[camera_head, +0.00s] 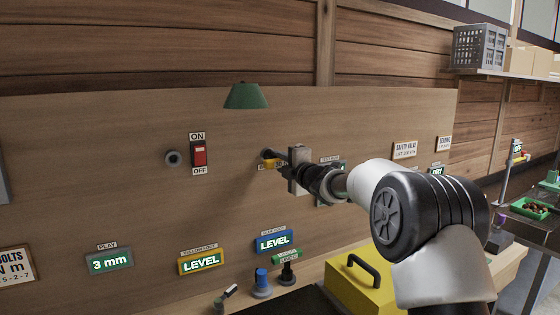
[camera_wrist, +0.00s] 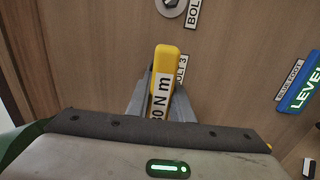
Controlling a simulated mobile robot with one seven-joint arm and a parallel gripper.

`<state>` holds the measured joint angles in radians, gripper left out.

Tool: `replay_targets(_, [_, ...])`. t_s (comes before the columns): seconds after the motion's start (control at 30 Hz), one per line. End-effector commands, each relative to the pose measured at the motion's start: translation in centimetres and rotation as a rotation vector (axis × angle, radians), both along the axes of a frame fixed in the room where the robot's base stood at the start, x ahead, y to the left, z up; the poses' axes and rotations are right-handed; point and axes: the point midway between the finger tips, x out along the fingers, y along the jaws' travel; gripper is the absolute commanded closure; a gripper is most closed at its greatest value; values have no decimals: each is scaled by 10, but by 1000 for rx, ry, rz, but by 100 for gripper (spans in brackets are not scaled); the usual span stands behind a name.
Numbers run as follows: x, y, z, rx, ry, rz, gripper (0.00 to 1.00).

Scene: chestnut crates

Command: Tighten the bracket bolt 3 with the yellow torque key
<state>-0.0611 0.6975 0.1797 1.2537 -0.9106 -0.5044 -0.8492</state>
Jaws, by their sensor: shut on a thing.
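My gripper (camera_head: 283,158) is at the upright wooden panel and shut on the yellow torque key (camera_head: 268,163). In the wrist view the key (camera_wrist: 164,66) stands between the two grey fingers, with a white label on it ending in "0 N m". Behind the key a panel label (camera_wrist: 182,68) is partly covered and reads "LT 3". The bolt 3 itself is hidden behind the key and gripper, so I cannot tell whether the key is seated on it. Another bolt with a washer (camera_wrist: 172,5) shows at the top edge of the wrist view.
A green lampshade (camera_head: 245,96) juts out above my gripper. A red on/off switch (camera_head: 199,154) and a round bolt (camera_head: 173,158) are to the left. A yellow box (camera_head: 352,292) stands below my arm.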

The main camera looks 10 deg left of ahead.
Motion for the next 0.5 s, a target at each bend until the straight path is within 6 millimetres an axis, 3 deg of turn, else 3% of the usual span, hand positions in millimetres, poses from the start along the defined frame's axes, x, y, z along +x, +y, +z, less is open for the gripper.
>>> replay_targets(0.5, [5, 4, 2, 12, 6, 0, 100])
